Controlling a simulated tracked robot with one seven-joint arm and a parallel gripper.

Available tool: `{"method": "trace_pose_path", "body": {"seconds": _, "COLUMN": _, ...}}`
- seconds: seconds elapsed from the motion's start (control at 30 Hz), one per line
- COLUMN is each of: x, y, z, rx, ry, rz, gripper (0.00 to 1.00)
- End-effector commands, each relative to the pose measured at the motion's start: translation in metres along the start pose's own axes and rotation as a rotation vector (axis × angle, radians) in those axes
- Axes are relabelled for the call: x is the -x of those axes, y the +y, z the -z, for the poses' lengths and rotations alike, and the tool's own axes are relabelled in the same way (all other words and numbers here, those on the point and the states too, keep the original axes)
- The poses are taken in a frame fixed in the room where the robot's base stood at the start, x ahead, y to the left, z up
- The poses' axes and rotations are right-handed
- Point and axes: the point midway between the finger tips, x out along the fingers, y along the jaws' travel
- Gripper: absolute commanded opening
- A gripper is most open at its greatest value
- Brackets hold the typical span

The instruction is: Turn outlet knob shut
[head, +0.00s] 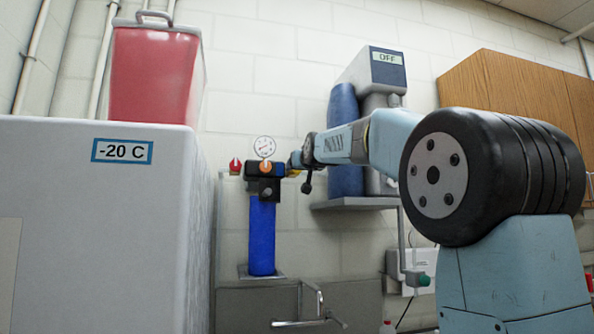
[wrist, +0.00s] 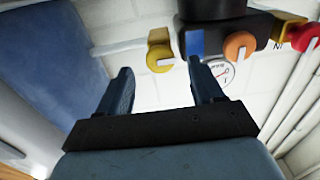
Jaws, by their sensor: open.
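The filter unit stands against the wall in the head view, with a blue canister (head: 262,235) under a dark head block (head: 264,184). In the wrist view, a yellow knob (wrist: 159,56) with a white mark sits at the block's left end, apart from the red knob (wrist: 305,37) near the "IN" lettering; I take it as the outlet knob. My gripper (wrist: 159,68) is open and empty, its fingertips either side of the yellow knob in the picture. I cannot tell the remaining depth. In the head view my gripper (head: 298,161) is beside the block's right side, largely hiding that knob.
An orange knob (wrist: 238,45) and a pressure gauge (head: 264,146) sit mid-block. A wall shelf (head: 355,203) holding a tall blue cylinder (head: 343,105) is close right of the filter. A sink tap (head: 312,310) is below, and a white freezer (head: 90,230) fills the left.

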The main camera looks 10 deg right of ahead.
Motion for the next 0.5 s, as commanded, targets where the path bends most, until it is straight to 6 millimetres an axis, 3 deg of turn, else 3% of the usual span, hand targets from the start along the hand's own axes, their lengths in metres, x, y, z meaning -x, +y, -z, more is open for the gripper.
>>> {"method": "trace_pose_path", "body": {"seconds": 0.23, "x": -0.031, "y": 0.001, "z": 0.0, "rx": -0.001, "ry": -0.001, "rz": -0.001, "gripper": 0.67}}
{"method": "trace_pose_path", "body": {"seconds": 0.5, "x": -0.042, "y": 0.001, "z": 0.0, "rx": -0.001, "ry": 0.0, "rz": -0.001, "gripper": 0.67}}
